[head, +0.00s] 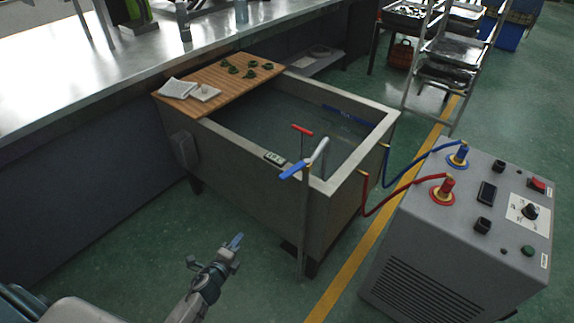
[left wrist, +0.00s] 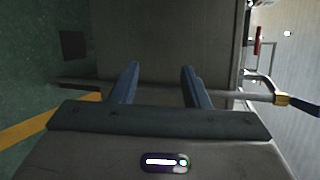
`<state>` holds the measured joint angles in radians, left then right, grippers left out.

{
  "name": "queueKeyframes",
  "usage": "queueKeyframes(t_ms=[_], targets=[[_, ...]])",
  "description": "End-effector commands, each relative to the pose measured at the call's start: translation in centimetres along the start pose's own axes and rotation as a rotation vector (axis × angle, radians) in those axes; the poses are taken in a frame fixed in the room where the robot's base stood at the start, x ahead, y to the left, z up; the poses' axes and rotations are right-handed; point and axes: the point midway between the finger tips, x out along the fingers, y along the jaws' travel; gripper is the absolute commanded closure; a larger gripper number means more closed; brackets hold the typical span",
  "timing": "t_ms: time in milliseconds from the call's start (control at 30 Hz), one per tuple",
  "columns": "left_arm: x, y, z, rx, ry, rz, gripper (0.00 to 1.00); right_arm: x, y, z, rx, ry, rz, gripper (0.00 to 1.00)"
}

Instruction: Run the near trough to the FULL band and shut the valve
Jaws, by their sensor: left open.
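The near trough (head: 250,165) is a grey tank with dark liquid under a partial wooden board. A blue strip (head: 340,113) shows on its inner far wall; I cannot read any marking. A standpipe tap (head: 320,152) with a curved spout rises at the near corner, with a blue lever (head: 293,170) and a red lever (head: 302,130). I cannot tell whether liquid flows. My left gripper (head: 236,242) is open and empty, below and left of the blue lever, apart from it. In the left wrist view, the blue lever (left wrist: 305,114) lies right of the open fingers (left wrist: 160,85).
The wooden board (head: 225,85) carries small green pieces and papers. A small display (head: 275,158) sits on the near rim. A grey machine (head: 460,235) with red and blue hoses stands at right. A long metal bench (head: 90,80) runs behind.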

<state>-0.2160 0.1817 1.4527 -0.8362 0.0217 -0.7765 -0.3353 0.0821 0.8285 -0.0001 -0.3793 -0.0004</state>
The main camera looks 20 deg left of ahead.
Motion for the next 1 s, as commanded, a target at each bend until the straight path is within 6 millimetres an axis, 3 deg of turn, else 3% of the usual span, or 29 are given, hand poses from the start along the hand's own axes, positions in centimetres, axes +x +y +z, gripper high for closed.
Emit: queueKeyframes(t_ms=[33,100,200,300,400,567,1000], targets=[[0.5,-5.2,0.3,0.17,0.03,-0.104,0.58,-0.6,0.1,0.6,0.001,-0.004,0.0,0.71],[0.7,-11.7,-0.1,0.454,0.066,-0.251,0.58,-0.8,0.1,1.4,0.001,-0.006,0.0,0.71],[0.0,-18.8,-1.1,0.837,0.087,-0.43,0.58,-1.1,0.1,2.4,0.002,-0.009,0.0,0.71],[-0.8,-23.2,-2.0,1.127,0.087,-0.551,0.58,-1.2,0.2,3.2,0.003,-0.009,0.0,0.71],[-1.4,-25.3,-2.6,1.305,0.081,-0.617,0.58,-1.2,0.2,3.7,0.003,-0.011,0.0,0.71],[-1.2,-26.5,-3.2,1.393,0.076,-0.649,0.58,-1.5,0.2,3.9,0.004,-0.01,-0.001,0.71],[5.1,-29.4,-6.3,1.385,0.078,-0.647,0.58,-3.3,0.3,4.2,0.004,-0.014,-0.001,0.71]])
